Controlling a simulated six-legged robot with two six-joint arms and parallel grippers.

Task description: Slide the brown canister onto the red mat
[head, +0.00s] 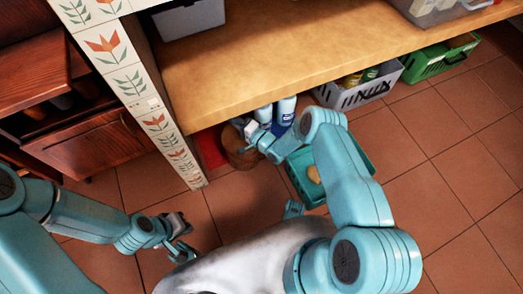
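The brown canister (237,148) stands low under the wooden counter, just behind the tiled post. Part of the red mat (210,150) shows between the post and the canister, to the canister's left. The post and counter hide the rest of the mat, and I cannot tell whether the canister overlaps it. My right gripper (256,136) is at the canister's right side, touching or very near it. Its fingers are too small and partly hidden to show their opening. My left gripper (181,238) is open and empty over the floor in front of the post.
Blue-and-white bottles (285,110) stand right of the canister under the counter (300,60). A teal basket (355,160) with a yellow item sits below my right arm. A grey basket (372,90) and a green crate (437,60) stand further right. The tiled floor at right is clear.

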